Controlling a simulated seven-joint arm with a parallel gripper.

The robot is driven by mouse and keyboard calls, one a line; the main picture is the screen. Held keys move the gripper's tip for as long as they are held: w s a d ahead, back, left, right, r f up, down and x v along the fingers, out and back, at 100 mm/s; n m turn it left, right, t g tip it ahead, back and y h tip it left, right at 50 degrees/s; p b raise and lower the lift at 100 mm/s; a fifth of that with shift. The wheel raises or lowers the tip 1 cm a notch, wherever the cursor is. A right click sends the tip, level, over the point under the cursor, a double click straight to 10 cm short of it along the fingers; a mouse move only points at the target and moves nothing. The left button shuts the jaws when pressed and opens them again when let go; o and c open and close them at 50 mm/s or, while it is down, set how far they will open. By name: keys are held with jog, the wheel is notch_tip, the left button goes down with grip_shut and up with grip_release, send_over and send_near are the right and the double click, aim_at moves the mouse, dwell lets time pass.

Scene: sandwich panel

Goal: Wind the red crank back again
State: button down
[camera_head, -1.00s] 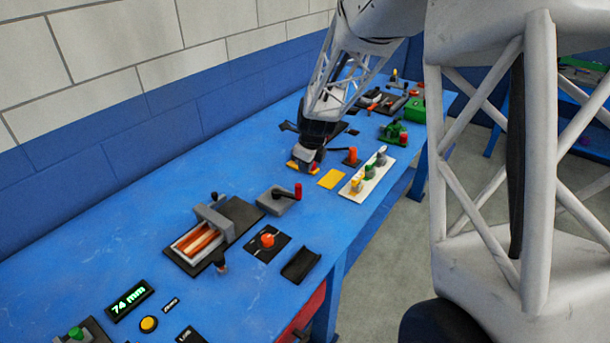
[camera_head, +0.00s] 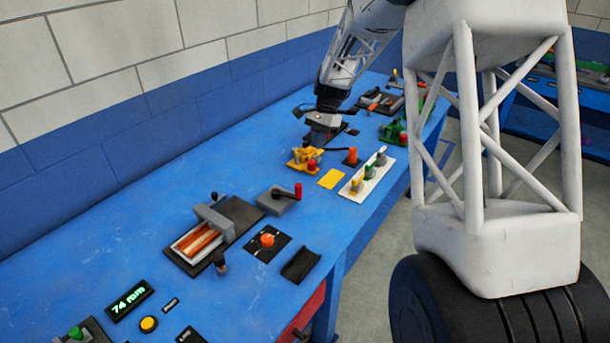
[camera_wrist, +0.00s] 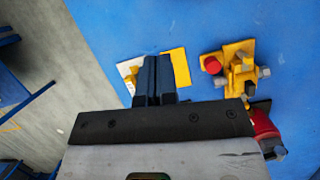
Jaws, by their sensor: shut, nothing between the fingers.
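A yellow device (camera_head: 305,158) with a red knob (camera_head: 311,163) stands on the blue bench. In the wrist view the yellow device (camera_wrist: 240,68) sits right of my fingers, its red knob (camera_wrist: 212,65) on its left side. A grey block (camera_head: 276,200) nearer the camera has an arm with an upright red handle (camera_head: 298,191). I cannot tell for certain which of these is the task's red crank. My gripper (camera_head: 320,138) is just beyond the yellow device, apart from it. Its dark fingers (camera_wrist: 156,78) are together and empty.
A yellow plate (camera_head: 331,179) and a white panel (camera_head: 352,190) with coloured knobs lie right of the device. The bench's left side is clear.

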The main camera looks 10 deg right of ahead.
aim_at(301, 188)
jog(key=shift+w+d+r+n+g, duration=0.3)
jog(key=shift+n, duration=0.5)
jog(key=shift+f, duration=0.15)
jog(key=s+a+f, duration=0.5)
jog(key=f, duration=0.4)
jog(key=shift+s+a, duration=0.25)
jog(key=shift+s, duration=0.1)
jog(key=shift+s+a+m+t+y, duration=0.25)
jog(key=shift+s+m, duration=0.35)
jog(key=shift+m, duration=0.25)
jog(key=shift+s+a+m+t+y, duration=0.15)
jog(key=shift+s+m+t, duration=0.1)
jog(key=shift+s+m, duration=0.5)
jog(key=shift+w, duration=0.1)
